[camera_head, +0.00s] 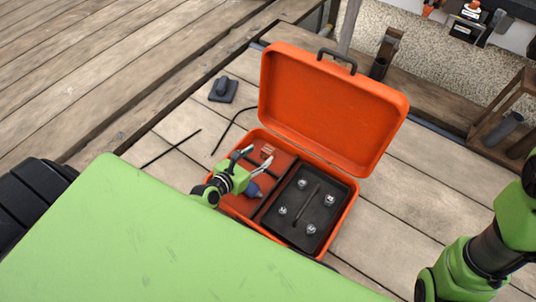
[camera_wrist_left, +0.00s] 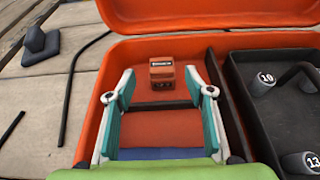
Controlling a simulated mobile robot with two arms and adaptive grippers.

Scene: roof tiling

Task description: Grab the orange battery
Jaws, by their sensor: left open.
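The orange battery (camera_head: 267,151) is a small block in the far left compartment of the open orange toolbox (camera_head: 335,216). In the left wrist view the battery (camera_wrist_left: 161,72) has a dark label and sits just beyond my fingertips, centred between them. My left gripper (camera_head: 257,157) is open and reaches over the toolbox's left side. In the left wrist view its two fingers (camera_wrist_left: 160,88) stand apart with nothing between them. My right arm shows at the right edge, but its gripper is out of the picture.
A black tray (camera_head: 317,203) with several silver sockets fills the toolbox's right half. A blue item (camera_head: 253,190) lies near my left gripper. The raised lid (camera_head: 325,105) stands behind. A dark block (camera_head: 223,90) and thin black rods lie on the planks to the left.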

